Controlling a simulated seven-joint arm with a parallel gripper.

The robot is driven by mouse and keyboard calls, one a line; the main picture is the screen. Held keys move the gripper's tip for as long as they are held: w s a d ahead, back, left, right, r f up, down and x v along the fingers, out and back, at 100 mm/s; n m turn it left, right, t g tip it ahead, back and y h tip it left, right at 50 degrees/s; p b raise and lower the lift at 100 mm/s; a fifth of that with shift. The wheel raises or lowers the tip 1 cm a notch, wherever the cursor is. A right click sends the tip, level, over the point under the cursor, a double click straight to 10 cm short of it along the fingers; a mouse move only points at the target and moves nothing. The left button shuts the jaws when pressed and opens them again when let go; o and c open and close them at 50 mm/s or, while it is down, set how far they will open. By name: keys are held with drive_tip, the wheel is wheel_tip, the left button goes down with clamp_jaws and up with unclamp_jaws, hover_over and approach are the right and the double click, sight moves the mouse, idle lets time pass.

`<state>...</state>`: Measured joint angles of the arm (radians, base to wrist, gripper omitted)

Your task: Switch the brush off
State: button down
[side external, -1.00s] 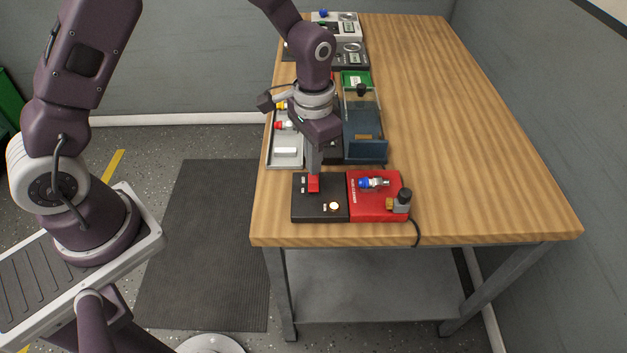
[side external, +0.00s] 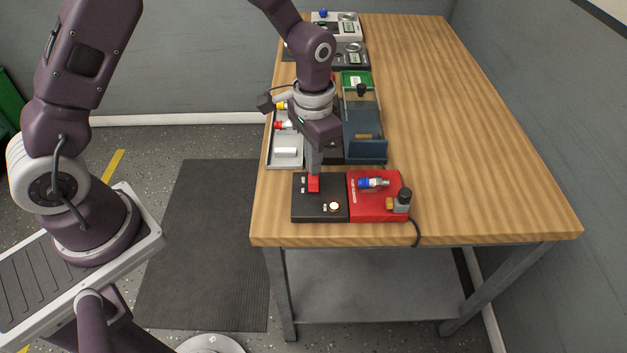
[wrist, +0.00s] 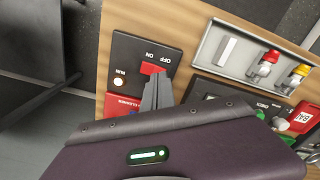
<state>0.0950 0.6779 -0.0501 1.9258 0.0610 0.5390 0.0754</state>
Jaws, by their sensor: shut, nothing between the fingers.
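The brush's black switch box (side external: 303,211) sits at the table's near left corner, joined to a red unit (side external: 378,207). The red switch (side external: 313,184) is on the black box; in the wrist view this switch (wrist: 151,68) lies beside the OFF and ON labels. The RUN lamp (side external: 334,207) glows warm white, and the lamp (wrist: 118,82) also looks lit in the wrist view. My gripper (side external: 314,172) is shut and empty, pointing down with its fingertips at the red switch. The fingertips (wrist: 157,78) cover part of it. I cannot tell whether they press it.
A blue-and-silver part (side external: 373,183) and a grey-capped fitting (side external: 402,200) are on the red unit. Behind my gripper are a grey tray (side external: 288,164) with small parts and a dark blue bin (side external: 366,151). The right side of the wooden table (side external: 460,150) is clear.

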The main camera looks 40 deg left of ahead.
sight(314, 177)
drive_tip(key=shift+f, duration=0.9)
idle(0.3)
drive_tip(key=shift+r, duration=3.5)
